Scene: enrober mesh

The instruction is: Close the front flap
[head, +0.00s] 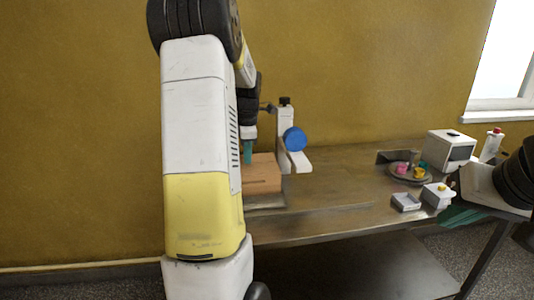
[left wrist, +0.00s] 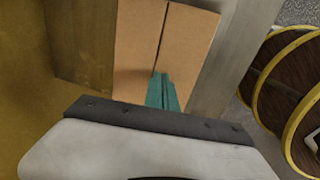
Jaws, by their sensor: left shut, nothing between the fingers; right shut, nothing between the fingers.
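A brown cardboard box (head: 263,184) stands at the left end of the metal table in the head view, partly hidden behind my left arm. In the left wrist view the box (left wrist: 186,45) shows two flat brown panels with a thin dark seam between them. I cannot tell which panel is the front flap. My left gripper (head: 248,153) points down at the box with its teal fingers shut and empty. In the left wrist view its fingertips (left wrist: 160,80) overlap the seam; contact is unclear. My right gripper (head: 460,216) is shut at the table's right front edge, partly hidden.
A white stand with a blue disc (head: 294,139) is right behind the box. At the right are a plate with colourful items (head: 408,175), a white tray (head: 405,202), a small white box (head: 437,196) and a white appliance (head: 450,151). The table's middle (head: 335,185) is clear.

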